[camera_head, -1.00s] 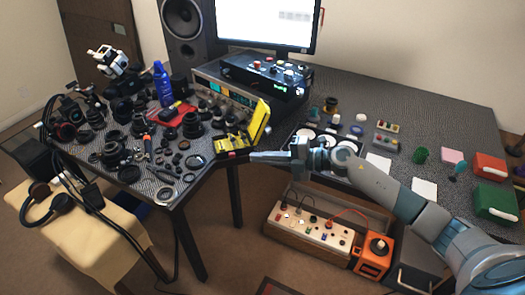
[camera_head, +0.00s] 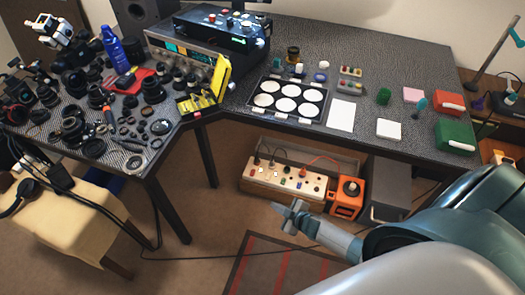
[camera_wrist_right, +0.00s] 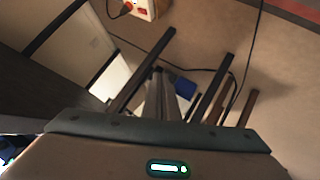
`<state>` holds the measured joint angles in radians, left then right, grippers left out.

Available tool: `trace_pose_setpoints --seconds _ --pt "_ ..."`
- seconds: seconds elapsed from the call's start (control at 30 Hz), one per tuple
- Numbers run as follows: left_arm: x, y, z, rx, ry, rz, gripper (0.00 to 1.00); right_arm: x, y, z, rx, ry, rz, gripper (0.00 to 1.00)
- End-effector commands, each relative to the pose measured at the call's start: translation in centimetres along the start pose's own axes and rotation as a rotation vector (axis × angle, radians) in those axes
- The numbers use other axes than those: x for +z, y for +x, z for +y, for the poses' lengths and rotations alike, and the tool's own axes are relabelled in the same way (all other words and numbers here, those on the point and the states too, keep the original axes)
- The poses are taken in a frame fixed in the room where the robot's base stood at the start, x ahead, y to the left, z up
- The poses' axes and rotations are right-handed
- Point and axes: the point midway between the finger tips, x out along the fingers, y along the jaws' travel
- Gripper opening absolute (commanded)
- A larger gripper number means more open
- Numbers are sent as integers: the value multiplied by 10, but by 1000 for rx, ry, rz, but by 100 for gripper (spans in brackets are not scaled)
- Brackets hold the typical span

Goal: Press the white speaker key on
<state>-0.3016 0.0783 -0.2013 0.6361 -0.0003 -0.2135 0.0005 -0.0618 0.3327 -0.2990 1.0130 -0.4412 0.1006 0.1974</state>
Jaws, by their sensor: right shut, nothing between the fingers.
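A wooden box with a white top panel (camera_head: 262,178) sits low under the table's front edge. It carries several small coloured keys and plugged-in cables. Which of them is the white speaker key is too small to tell. My right gripper (camera_head: 283,206) is shut and empty, low in front of the panel box and apart from it. In the right wrist view a corner of the white panel (camera_wrist_right: 142,9) with a red key shows at the top. My left gripper is not in view.
An orange box (camera_head: 344,206) with a black knob stands right of the panel box, beside a grey case (camera_head: 391,190). The table (camera_head: 390,65) hangs above with lens parts and coloured blocks. A red-striped mat (camera_head: 268,262) lies on the floor. Dark table legs (camera_head: 205,158) stand to the left.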

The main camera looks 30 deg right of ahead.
Motion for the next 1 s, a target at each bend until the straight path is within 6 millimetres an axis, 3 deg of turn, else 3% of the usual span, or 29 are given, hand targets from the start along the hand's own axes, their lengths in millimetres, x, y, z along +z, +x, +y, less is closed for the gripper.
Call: trace_pose_setpoints --seconds 0.03,0.2,0.5,0.8,1.0 --pt "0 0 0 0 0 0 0 21 -6 -19 -11 35 -48 0" --pt "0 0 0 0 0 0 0 83 -30 -78 -44 137 -201 0" --pt "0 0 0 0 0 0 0 174 -94 -188 -120 298 -464 0" --pt "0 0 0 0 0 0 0 234 -176 -294 -205 433 -702 0" --pt "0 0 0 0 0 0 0 251 -212 -334 -242 484 -792 0"
